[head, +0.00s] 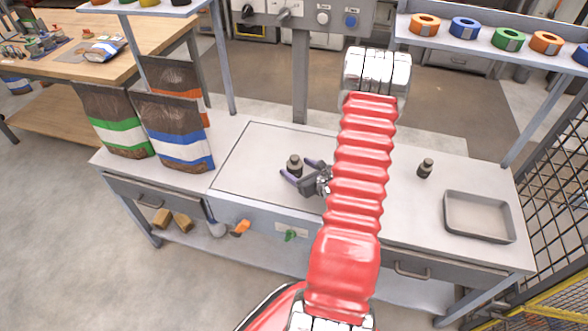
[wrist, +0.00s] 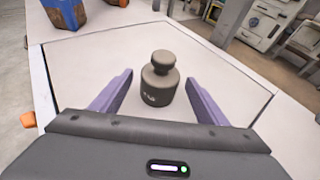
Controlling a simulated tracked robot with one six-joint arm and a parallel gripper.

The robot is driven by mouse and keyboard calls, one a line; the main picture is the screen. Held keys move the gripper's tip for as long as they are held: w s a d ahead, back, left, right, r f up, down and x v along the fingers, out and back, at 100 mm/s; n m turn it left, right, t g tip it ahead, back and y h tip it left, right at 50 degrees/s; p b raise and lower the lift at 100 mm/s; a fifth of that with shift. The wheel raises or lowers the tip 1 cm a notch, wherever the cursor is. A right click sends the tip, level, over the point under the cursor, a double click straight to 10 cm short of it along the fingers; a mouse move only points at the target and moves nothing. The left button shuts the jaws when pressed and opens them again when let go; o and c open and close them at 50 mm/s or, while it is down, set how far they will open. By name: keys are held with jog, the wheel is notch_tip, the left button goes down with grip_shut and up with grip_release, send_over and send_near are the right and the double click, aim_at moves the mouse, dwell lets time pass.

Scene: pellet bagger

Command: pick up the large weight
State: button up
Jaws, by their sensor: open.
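The large weight (head: 294,166) is a dark grey cylinder with a knob on top. It stands upright on the pale square plate in the middle of the bench. In the wrist view the weight (wrist: 160,82) is between the two purple fingers, with space on both sides. My gripper (head: 301,174) is open, its fingers pointing at the weight and reaching either side of it. In the wrist view my gripper (wrist: 160,92) holds nothing. A smaller dark weight (head: 425,168) stands on the bench to the right, past my red arm.
A grey metal tray (head: 478,217) lies at the bench's right end. Pellet bags with green (head: 116,125) and blue (head: 176,135) bands stand at the left. A shelf with tape rolls (head: 465,28) is above right. A mesh fence (head: 555,190) borders the right side.

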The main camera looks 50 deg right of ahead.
jog(key=shift+c, duration=0.5)
grip_shut()
dwell(0.5)
jog(key=shift+d+r, duration=0.1)
